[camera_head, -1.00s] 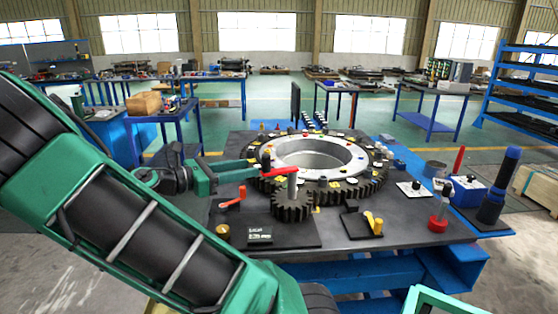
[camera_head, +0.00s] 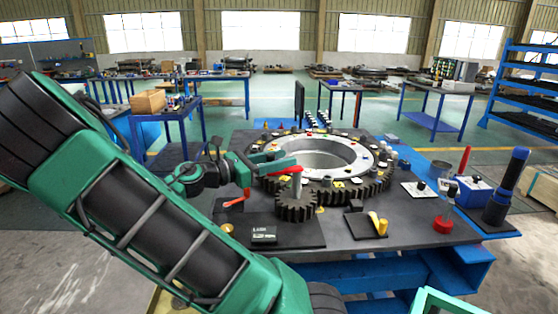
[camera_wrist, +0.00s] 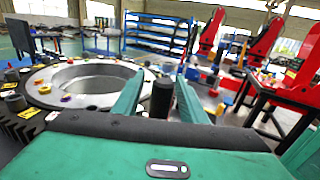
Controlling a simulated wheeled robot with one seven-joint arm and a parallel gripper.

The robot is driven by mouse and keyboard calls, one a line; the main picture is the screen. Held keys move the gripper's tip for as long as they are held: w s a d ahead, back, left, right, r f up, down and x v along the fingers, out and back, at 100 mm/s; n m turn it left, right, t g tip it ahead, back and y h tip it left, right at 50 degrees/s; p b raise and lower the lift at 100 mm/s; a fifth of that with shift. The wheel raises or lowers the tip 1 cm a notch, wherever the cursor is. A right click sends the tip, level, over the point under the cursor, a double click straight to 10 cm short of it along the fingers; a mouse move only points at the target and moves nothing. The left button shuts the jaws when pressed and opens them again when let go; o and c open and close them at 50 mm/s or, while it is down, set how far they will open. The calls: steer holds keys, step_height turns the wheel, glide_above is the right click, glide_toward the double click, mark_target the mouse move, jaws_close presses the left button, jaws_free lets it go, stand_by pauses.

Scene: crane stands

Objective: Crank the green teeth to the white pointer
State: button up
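The big dark ring gear (camera_head: 375,187) with a pale inner ring lies flat on the table; it also shows in the wrist view (camera_wrist: 95,84). A small dark pinion (camera_head: 296,210) meshes at its front, with a grey shaft and red crank arm (camera_head: 290,170) on top. My gripper (camera_head: 285,163) is at the crank's left end, partly covering it. In the wrist view my two green fingers (camera_wrist: 158,95) stand apart with a dark upright post (camera_wrist: 162,98) between them; gaps show at both sides. I cannot make out the green teeth or a white pointer.
Small coloured markers dot the ring.

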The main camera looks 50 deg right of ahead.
steer(key=shift+s+d, duration=0.2)
steer(key=shift+d, duration=0.2)
jaws_close()
steer(key=m+g+y, duration=0.1)
steer(key=w+d+m+g, duration=0.1)
steer(key=g, duration=0.1)
steer(key=shift+d+y, duration=0.2)
steer(key=shift+y, duration=0.2)
steer(key=shift+s, duration=0.15)
stand_by(0.9)
jaws_free()
